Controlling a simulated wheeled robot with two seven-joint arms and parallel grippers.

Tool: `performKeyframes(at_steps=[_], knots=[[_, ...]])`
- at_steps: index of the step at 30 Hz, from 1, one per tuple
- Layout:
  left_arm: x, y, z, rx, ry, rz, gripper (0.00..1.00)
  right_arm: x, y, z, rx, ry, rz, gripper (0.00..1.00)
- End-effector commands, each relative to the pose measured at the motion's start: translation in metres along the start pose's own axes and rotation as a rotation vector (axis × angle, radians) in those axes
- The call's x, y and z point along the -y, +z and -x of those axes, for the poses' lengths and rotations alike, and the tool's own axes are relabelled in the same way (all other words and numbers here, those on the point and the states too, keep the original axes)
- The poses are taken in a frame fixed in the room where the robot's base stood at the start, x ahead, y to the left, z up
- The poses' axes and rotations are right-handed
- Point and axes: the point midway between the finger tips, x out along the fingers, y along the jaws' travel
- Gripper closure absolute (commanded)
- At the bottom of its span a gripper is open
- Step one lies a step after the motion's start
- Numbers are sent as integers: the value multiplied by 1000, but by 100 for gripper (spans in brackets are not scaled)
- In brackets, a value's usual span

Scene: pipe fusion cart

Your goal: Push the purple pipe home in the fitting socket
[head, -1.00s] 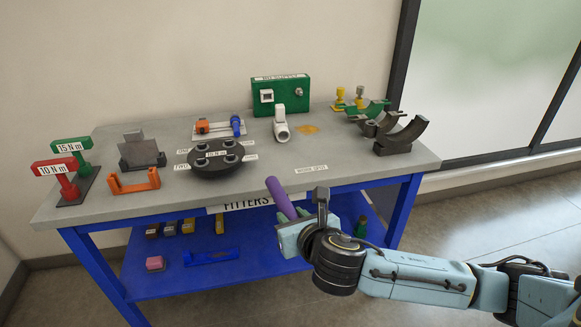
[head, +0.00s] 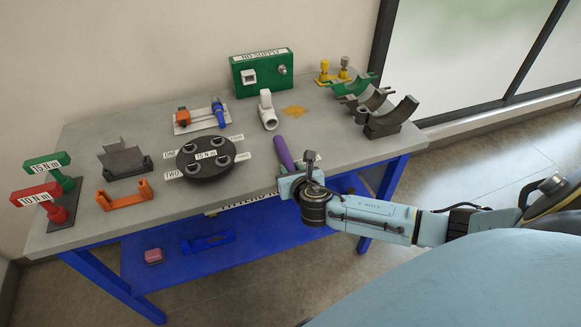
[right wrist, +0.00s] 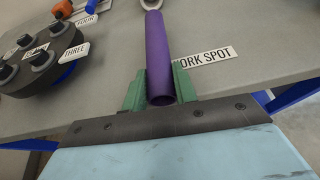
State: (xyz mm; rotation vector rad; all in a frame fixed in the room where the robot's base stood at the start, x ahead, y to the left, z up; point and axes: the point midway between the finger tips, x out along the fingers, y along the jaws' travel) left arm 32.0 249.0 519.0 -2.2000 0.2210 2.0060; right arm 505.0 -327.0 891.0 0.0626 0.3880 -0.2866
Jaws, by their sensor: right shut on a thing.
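The purple pipe (head: 284,153) is in my right gripper (head: 290,174), over the front edge of the table. In the right wrist view the green fingers of that gripper (right wrist: 159,88) close on both sides of the pipe (right wrist: 158,50), which points away toward the back of the table. The white fitting (head: 268,113) stands on the table beyond the pipe's far end, with its round socket facing the front. The pipe and the fitting are apart in the head view. A white edge of the fitting (right wrist: 151,4) shows past the pipe's end in the right wrist view. My left gripper is out of view.
A black round plate with bolts (head: 206,174) lies left of the pipe. Grey and green curved cradles (head: 389,117) stand to the right. A green supply box (head: 262,72) is behind the fitting. The WORK SPOT label (right wrist: 207,56) lies right of the pipe.

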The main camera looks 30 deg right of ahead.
Motion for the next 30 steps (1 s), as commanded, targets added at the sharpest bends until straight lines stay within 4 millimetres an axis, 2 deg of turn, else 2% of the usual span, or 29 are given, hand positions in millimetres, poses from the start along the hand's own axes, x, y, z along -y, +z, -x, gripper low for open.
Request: performKeyframes(at_steps=[5,19,30], knots=[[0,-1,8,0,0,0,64,0,2,0,0,1,-2,100],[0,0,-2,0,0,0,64,0,17,-41,2,1,-1,100],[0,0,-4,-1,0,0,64,0,23,-52,2,2,-3,100]])
